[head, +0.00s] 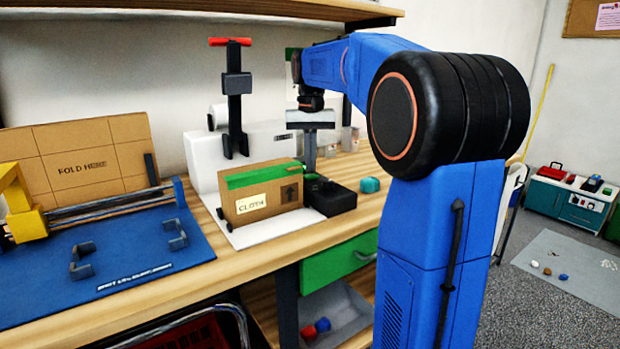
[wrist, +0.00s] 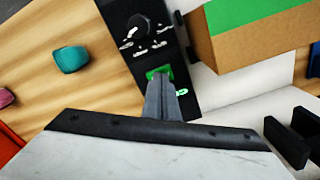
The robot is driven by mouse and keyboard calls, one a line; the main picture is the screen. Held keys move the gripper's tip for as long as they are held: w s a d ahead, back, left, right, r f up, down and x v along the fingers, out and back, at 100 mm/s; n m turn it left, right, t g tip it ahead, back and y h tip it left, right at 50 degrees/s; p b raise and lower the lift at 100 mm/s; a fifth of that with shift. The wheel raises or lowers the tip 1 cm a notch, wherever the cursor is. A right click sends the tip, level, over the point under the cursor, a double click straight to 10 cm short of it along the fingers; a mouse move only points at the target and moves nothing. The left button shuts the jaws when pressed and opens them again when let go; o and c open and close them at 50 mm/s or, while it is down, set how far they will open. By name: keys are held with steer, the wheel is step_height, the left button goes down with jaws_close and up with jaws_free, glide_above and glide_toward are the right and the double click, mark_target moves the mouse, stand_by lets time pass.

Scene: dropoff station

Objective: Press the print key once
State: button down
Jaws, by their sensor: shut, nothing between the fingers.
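A black control box (head: 335,199) stands on the bench beside the cardboard box; in the wrist view the black box (wrist: 128,22) carries a dark round knob with white marks. A green key (wrist: 158,72) lies on its face, partly covered by my fingertips. I take it as the print key, but no lettering on it is readable. My gripper (wrist: 164,82) is shut and empty, its fingertips at the key's near edge in the picture; whether they touch it cannot be told. In the head view my gripper (head: 311,168) points down over the box's far left side, and the key is hidden.
The cardboard box (head: 262,203) with green tape and a "CLOTH" label stands close left on a white plate. A black column with a red handle (head: 230,42) rises behind it. A teal block (head: 370,185) lies right of the control box, with bare wood around it.

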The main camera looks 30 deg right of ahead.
steer(key=shift+f, duration=0.4)
stand_by(0.4)
step_height(320, 180, up, 7)
stand_by(1.0)
stand_by(0.8)
